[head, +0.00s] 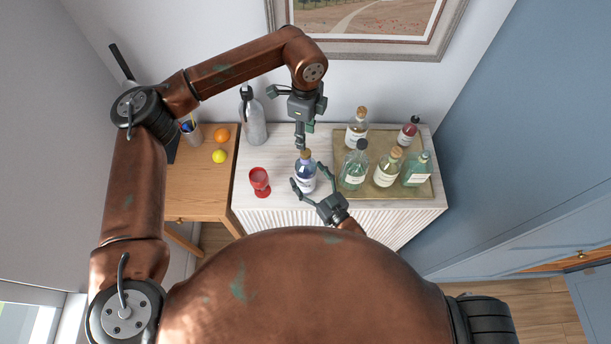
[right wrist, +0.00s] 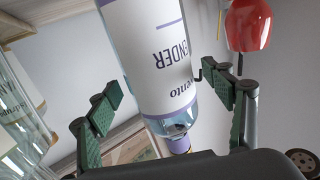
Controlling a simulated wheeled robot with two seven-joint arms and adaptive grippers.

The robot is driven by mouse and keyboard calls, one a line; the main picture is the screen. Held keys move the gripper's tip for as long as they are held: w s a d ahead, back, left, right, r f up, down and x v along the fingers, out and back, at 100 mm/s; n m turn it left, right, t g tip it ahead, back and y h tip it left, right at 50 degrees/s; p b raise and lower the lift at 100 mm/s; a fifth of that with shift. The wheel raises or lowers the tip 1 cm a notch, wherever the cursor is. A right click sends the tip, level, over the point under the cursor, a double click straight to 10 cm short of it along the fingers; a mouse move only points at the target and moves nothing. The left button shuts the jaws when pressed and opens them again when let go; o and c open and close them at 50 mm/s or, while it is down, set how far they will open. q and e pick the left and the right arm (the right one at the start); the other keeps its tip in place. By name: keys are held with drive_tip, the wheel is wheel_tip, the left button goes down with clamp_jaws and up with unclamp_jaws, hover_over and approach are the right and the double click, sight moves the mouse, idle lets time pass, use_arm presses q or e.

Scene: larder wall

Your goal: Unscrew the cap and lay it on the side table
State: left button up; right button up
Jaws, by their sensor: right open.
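The bottle (head: 305,180), with a white and lavender label, stands upright near the front of the white ribbed cabinet. Its tan cap (head: 306,155) is on its neck. My left gripper (head: 300,143) points down just above and slightly behind the cap; its fingers show edge-on, so their gap is hidden. My right gripper (head: 312,184) is open at the bottle's front, low down. In the right wrist view the bottle (right wrist: 158,60) appears upside down between the spread fingers (right wrist: 165,95). The wooden side table (head: 205,190) is left of the cabinet, with bare top toward its front.
A red goblet (head: 260,180) stands close left of the bottle. A tray (head: 372,191) with several bottles is close on the right. A grey siphon bottle (head: 252,118) stands behind. An orange (head: 222,134), a lemon (head: 219,156) and a pen cup (head: 191,133) occupy the side table's back.

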drive_tip(key=shift+x, duration=0.95)
